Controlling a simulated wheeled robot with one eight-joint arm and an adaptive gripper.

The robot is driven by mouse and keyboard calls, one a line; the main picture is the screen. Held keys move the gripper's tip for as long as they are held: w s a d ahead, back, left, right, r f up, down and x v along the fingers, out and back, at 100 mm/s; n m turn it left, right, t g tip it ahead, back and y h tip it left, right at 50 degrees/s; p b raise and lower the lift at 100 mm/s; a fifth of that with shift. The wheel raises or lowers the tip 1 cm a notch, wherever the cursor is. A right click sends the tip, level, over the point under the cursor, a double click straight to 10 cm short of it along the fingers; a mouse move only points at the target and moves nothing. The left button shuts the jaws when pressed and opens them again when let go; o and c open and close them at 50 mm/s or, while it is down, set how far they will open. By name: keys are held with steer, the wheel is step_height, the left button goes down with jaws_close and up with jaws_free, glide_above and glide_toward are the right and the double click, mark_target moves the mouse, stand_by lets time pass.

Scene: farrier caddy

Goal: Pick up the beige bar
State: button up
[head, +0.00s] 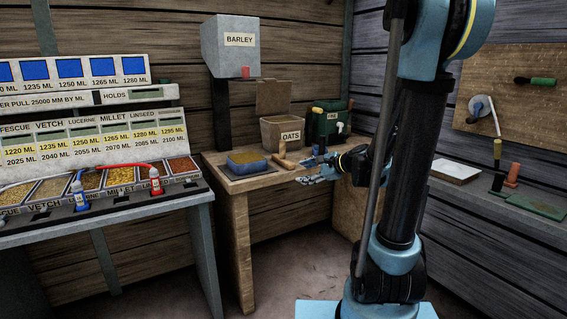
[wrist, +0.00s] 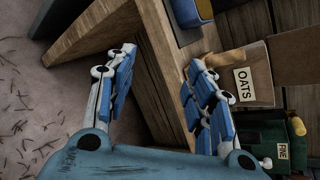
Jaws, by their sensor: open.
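A tan, bar-like piece (head: 285,162) lies on the wooden bench in front of the oats box in the head view; it looks like the beige bar, but its exact shape is hard to tell. In the wrist view a tan piece (wrist: 224,58) shows beside the oats box, partly behind the right finger. My gripper (head: 309,178) is at the bench's front edge, just right of the tan piece. In the wrist view my gripper (wrist: 160,58) is open, with nothing between its blue-padded fingers; the bench edge lies beyond them.
A feed-bin stand (head: 90,165) is at left. Open floor lies in front.

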mark_target(282, 149)
steer(key=w+d+r+m+t+y, duration=0.1)
steer(key=w+m+t+y, duration=0.3)
steer(key=w+m, duration=0.75)
steer(key=shift+n+t+h, duration=0.25)
steer(key=shift+t+h, duration=0.15)
steer(key=shift+h, duration=0.3)
steer(key=x, duration=1.7)
steer(key=shift+w+a+f, duration=0.1)
steer(key=shift+w, duration=0.35)
jaws_close()
